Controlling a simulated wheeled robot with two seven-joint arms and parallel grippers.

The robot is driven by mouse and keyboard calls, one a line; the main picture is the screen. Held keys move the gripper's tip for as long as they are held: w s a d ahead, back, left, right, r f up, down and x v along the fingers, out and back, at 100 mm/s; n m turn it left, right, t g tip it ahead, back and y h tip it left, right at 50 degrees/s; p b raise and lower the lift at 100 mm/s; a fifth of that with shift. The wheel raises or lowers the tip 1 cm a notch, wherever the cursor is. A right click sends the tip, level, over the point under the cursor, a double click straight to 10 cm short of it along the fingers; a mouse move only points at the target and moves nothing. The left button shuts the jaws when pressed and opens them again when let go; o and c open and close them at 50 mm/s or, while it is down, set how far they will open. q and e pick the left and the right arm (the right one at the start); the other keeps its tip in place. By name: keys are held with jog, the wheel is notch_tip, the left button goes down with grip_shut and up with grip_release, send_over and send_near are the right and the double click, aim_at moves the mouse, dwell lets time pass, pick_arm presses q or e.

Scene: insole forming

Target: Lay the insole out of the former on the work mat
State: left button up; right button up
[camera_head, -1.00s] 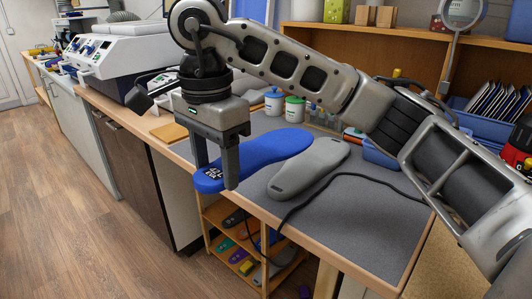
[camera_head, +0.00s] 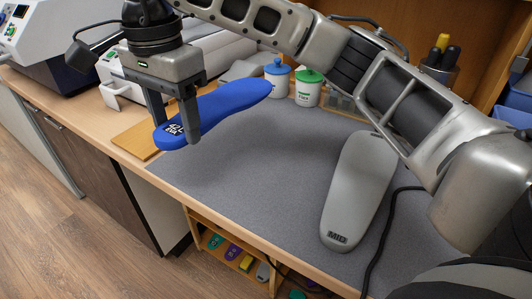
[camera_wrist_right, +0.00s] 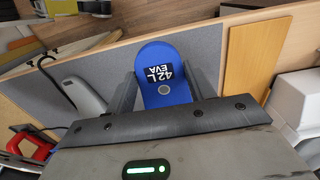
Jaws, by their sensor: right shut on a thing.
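A blue insole (camera_head: 222,106) with a black "42 L EVA" label is in my right gripper (camera_head: 174,128). The gripper is shut on its labelled end, and the other end points away to the right. In the right wrist view the insole (camera_wrist_right: 158,58) shows between the two fingers (camera_wrist_right: 160,95). It appears held above the grey work mat (camera_head: 270,165), near the mat's left side; the exact height is hard to tell. The white former appears behind my right arm (camera_head: 205,45), partly hidden. My left gripper is not in view.
A grey insole-shaped piece marked "MID" (camera_head: 358,190) lies on the right of the mat, beside a black cable (camera_head: 378,245). A wooden board (camera_head: 137,138) lies left of the mat. Blue-lidded (camera_head: 278,75) and green-lidded (camera_head: 308,90) jars stand behind. The mat's middle is clear.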

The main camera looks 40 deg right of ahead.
jog(key=s+d+f, duration=0.4)
jog(key=s+d, duration=0.1)
jog(key=d, duration=0.3)
send_over(266, 191)
jog(key=a, duration=0.1)
jog(key=f, duration=0.4)
jog(key=shift+w+p, duration=0.25)
jog(key=shift+p, duration=0.05)
jog(key=shift+s+d+f, duration=0.2)
jog(key=shift+d+f, duration=0.15)
jog(key=shift+f, duration=0.15)
jog(key=shift+d+f, duration=0.15)
jog(key=shift+f, duration=1.6)
jog(key=o, duration=1)
notch_tip(266, 191, up, 12)
jog(key=shift+r+p, duration=0.1)
jog(key=shift+p, duration=0.2)
